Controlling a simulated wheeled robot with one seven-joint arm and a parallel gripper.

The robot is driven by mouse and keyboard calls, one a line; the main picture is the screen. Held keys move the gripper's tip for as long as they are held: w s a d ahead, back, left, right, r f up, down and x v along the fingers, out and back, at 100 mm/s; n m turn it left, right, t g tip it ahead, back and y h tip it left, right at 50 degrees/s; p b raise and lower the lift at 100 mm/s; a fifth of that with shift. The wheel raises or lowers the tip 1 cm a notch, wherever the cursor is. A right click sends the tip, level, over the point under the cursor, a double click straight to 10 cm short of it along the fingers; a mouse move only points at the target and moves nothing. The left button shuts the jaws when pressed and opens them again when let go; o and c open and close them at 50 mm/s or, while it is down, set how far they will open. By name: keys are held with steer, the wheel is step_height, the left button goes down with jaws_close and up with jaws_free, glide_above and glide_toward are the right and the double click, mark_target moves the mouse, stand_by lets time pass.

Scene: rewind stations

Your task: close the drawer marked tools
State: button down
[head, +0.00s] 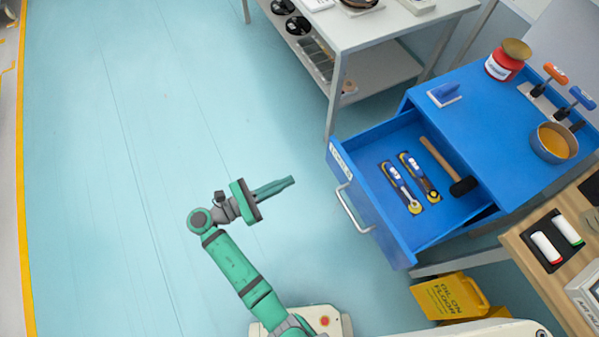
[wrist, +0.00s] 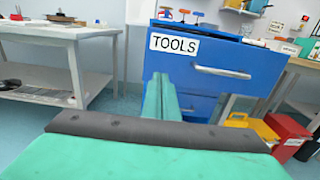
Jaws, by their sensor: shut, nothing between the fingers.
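The drawer marked tools (head: 382,225) is pulled out of a blue cabinet (head: 500,120). Inside it lie two blue-and-yellow tools (head: 402,187) and a hammer (head: 447,165) with a wooden handle. A grey bar handle (head: 349,211) is on its front. In the wrist view the drawer front (wrist: 185,62) carries a white TOOLS label (wrist: 174,44). My green gripper (head: 292,181) is shut and empty, to the left of the drawer front and apart from it, pointing towards it. In the wrist view my fingers (wrist: 159,88) overlap the drawer front's lower left part.
A grey table (head: 375,28) with a lower shelf stands behind the drawer. A yellow oil-on-floor sign (head: 450,297) lies below the drawer, near a wooden bench (head: 530,235). A pan (head: 554,143) and red jar (head: 505,62) stand on the cabinet. Floor at left is clear.

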mark_target(334, 161)
steer(key=x, duration=1.3)
steer(key=shift+s+d, duration=0.1)
steer(key=shift+d, duration=0.15)
